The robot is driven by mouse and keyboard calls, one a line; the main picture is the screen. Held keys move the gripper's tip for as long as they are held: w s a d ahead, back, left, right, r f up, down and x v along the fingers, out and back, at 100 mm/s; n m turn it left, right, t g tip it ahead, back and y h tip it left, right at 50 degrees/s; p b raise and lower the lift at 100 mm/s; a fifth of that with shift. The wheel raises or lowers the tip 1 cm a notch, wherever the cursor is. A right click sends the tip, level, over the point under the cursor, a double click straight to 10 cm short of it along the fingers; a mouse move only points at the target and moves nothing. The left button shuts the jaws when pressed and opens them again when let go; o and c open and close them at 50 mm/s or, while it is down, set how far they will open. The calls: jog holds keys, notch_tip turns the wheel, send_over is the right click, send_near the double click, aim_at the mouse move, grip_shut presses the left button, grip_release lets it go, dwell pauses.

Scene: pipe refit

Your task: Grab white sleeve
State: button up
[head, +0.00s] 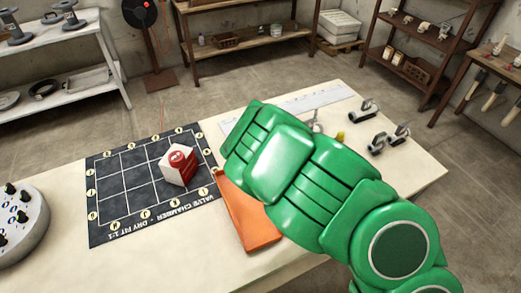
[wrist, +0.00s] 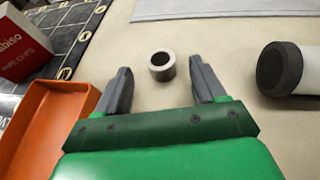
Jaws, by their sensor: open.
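A short, hollow, whitish-grey sleeve (wrist: 161,66) stands on the pale table top in the wrist view, with its round opening facing up. My gripper (wrist: 161,82) is open, with one dark finger to the left of the sleeve and one to the right. The sleeve lies around the line between the fingertips, with a visible gap on each side and no contact seen. In the head view my green arm covers the gripper and I cannot make out the sleeve for sure.
A white cylinder with a black end (wrist: 290,68) lies right of my gripper. An orange tray (head: 246,215) is close on the left. A red and white box (head: 178,166) sits on the dark gridded mat (head: 110,215). Several small dark-and-metal parts (head: 378,144) lie at the table's right.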

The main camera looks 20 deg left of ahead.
jog(key=shift+x, duration=2.4)
jog(key=shift+w, duration=0.1)
jog(key=c, duration=1)
